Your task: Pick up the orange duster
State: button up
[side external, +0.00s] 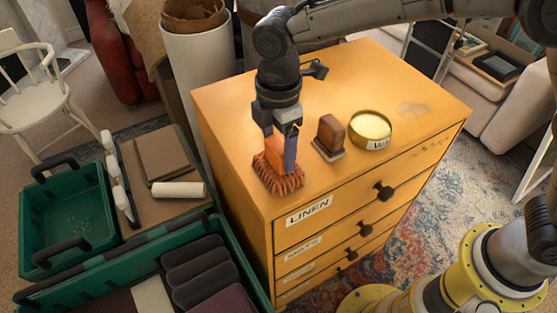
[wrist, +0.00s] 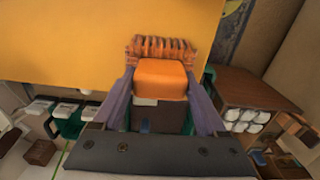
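The orange duster (side external: 278,178) is at the near left corner of the yellow dresser top, bristles down and block handle up. My gripper (side external: 281,150) points down over it, with one finger on each side of the handle. In the wrist view the duster's smooth orange handle (wrist: 160,80) fills the space between the two fingertips (wrist: 160,72), which appear to press on its sides. The bristles (wrist: 160,47) show beyond the handle. The bristles look to be at the dresser top; any small gap under them cannot be made out.
On the dresser top (side external: 420,100), a brown block brush (side external: 331,134) and a round labelled tin (side external: 370,130) stand right of the duster. Green crates (side external: 35,190) with rolls and cloths are below at left. The back of the dresser top is mostly clear.

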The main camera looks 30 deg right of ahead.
jog(key=c, duration=0.8)
jog(key=shift+r, duration=0.15)
jog(key=shift+r, duration=0.25)
jog(key=r, duration=0.3)
jog(key=shift+s+d+r, duration=0.15)
jog(key=shift+s+r, duration=0.05)
jog(key=shift+s, duration=0.05)
jog(key=shift+s+d+r, duration=1.35)
jog(key=shift+s+r, duration=0.15)
jog(key=shift+s, duration=0.3)
jog(key=shift+s+d+r, duration=1.35)
jog(key=shift+s+r, duration=0.1)
jog(key=shift+s, duration=0.3)
jog(key=shift+s+d+r, duration=1.35)
jog(key=shift+s+r, duration=0.15)
jog(key=shift+s, duration=0.3)
